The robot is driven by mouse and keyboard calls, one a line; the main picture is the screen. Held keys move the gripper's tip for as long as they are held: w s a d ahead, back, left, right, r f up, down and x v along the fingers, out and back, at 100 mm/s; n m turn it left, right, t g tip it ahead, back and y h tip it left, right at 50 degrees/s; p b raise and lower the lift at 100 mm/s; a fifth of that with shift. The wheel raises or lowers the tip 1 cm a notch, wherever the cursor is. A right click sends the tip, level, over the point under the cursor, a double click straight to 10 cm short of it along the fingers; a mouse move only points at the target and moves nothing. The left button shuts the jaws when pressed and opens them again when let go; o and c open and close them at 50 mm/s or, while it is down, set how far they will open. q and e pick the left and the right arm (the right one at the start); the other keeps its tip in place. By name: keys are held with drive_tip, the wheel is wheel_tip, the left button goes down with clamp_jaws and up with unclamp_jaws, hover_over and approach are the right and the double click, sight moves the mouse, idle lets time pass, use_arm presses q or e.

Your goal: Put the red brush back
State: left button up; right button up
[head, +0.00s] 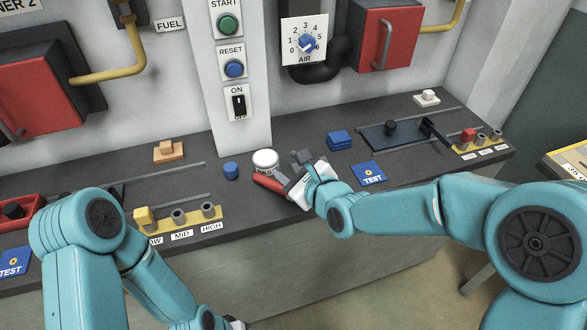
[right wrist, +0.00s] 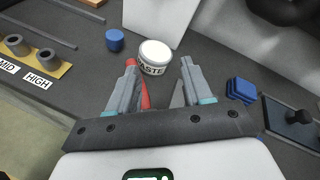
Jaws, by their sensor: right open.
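A red elongated piece (head: 270,184), probably the red brush, lies on the dark bench beside the paste tin (head: 265,159). My right gripper (head: 290,178) is open, low over the bench right at this red piece. In the right wrist view the red piece (right wrist: 145,95) shows beside the left finger of my right gripper (right wrist: 157,80), partly hidden by it. Whether they touch I cannot tell. The paste tin (right wrist: 155,55) stands just beyond the fingers, white-topped and upright. My left gripper (head: 235,323) shows only as a sliver at the bottom edge.
A small blue cylinder (head: 231,171) stands left of the tin. Blue stacked pads (head: 340,139) and a blue TEST card (head: 369,173) lie to the right. A yellow rack (head: 188,220) with grey sockets is at the front left. The wall with buttons (head: 235,68) rises behind.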

drive_tip(key=shift+r, duration=0.2)
drive_tip(key=b+v, duration=0.1)
drive_tip(key=v, duration=1.1)
drive_tip(key=s+d+f+n+g+h, duration=0.25)
drive_tip(key=f+n, duration=0.35)
drive_tip(key=f, duration=0.6)
drive_tip(key=s+d+f+n+g+h, duration=0.15)
drive_tip(key=s+f+n+g, duration=0.35)
drive_tip(key=f, duration=0.7)
drive_tip(key=s+d+f+n+g, duration=0.2)
drive_tip(key=s+f+n+g, duration=0.2)
drive_tip(key=s+f+n, duration=0.7)
wheel_tip(320, 180, down, 2)
drive_tip(key=shift+d+f+y, duration=0.1)
drive_tip(key=shift+d+y, duration=0.1)
drive_tip(key=shift+y, duration=0.1)
